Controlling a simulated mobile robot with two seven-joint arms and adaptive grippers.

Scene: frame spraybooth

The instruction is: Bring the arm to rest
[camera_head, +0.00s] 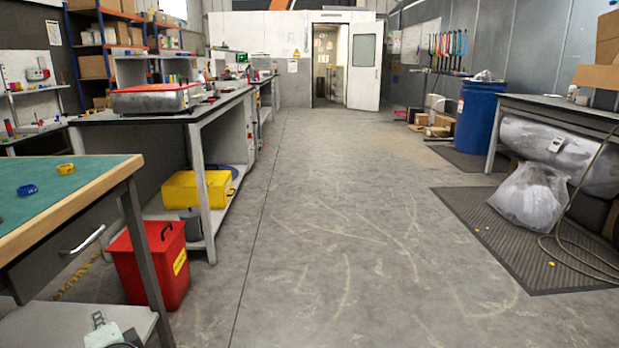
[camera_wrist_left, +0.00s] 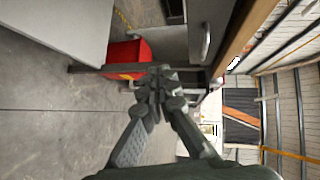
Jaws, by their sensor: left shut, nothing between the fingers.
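My left gripper (camera_wrist_left: 157,78) shows in the left wrist view with its fingers together and nothing between them. In the head view a small part of my left arm's end (camera_head: 103,330) shows at the bottom left, low in front of the green-topped workbench. The gripper is apart from the bench and touches nothing that I can see. My right gripper is in neither view.
The green-topped workbench (camera_head: 95,172) with a drawer stands at the left, with blue and yellow tape rolls on it. A red bin (camera_head: 150,268) stands on the floor beyond it. The middle floor (camera_head: 340,230) is clear. A dark mat (camera_head: 500,235) lies at the right.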

